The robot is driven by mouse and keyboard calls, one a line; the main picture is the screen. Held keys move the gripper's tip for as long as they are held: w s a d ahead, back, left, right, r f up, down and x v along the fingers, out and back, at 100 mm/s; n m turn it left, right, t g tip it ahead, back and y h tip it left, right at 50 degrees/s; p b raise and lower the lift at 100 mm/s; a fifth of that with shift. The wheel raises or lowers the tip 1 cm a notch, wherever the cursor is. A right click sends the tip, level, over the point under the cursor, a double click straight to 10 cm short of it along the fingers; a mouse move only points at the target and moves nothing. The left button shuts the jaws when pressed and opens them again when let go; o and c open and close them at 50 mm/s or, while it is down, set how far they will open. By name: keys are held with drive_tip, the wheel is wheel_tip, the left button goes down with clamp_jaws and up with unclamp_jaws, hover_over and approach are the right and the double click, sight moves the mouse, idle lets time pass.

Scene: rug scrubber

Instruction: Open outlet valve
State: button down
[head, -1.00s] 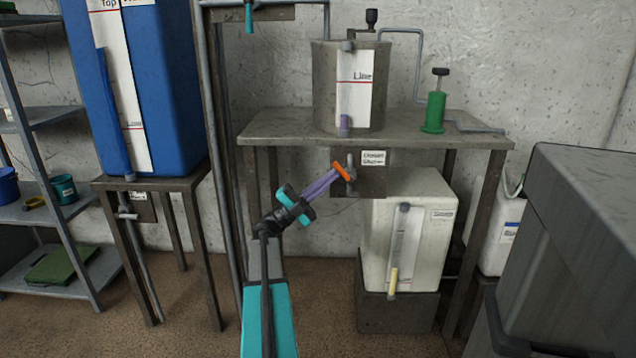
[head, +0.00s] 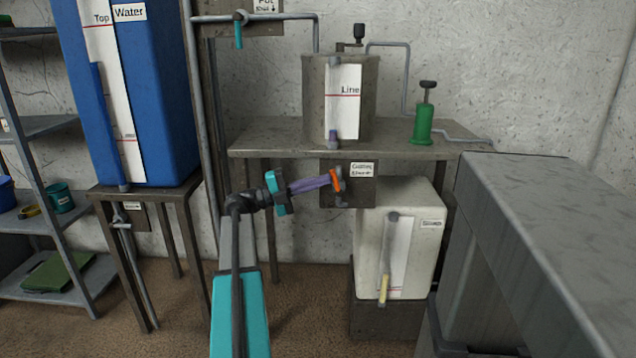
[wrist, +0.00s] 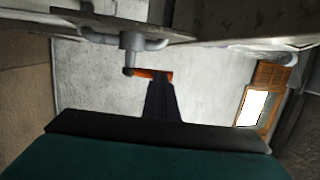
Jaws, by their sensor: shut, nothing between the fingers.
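In the head view, a dark valve plate (head: 352,196) with a white label (head: 362,168) sits under the table edge, below the metal pot (head: 310,95). My gripper hides part of the valve in the head view.
A white container (head: 428,255) with a gauge stands below on a dark block. A large grey box (head: 560,200) is at the right. A blue water tank (head: 165,90) stands at the left, with a pipe valve (head: 239,30) above. A green pump (head: 422,124) stands on the table (head: 270,140).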

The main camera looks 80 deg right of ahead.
drive_tip(key=shift+s+d+r+p, duration=0.15)
drive_tip(key=shift+s+r+p, duration=0.35)
drive_tip(key=shift+s, duration=0.35)
drive_tip(key=r+p+v, duration=0.1)
drive_tip(key=r+v, duration=0.2)
drive_tip(key=v, duration=1.1)
drive_tip(key=shift+w+p, duration=0.4)
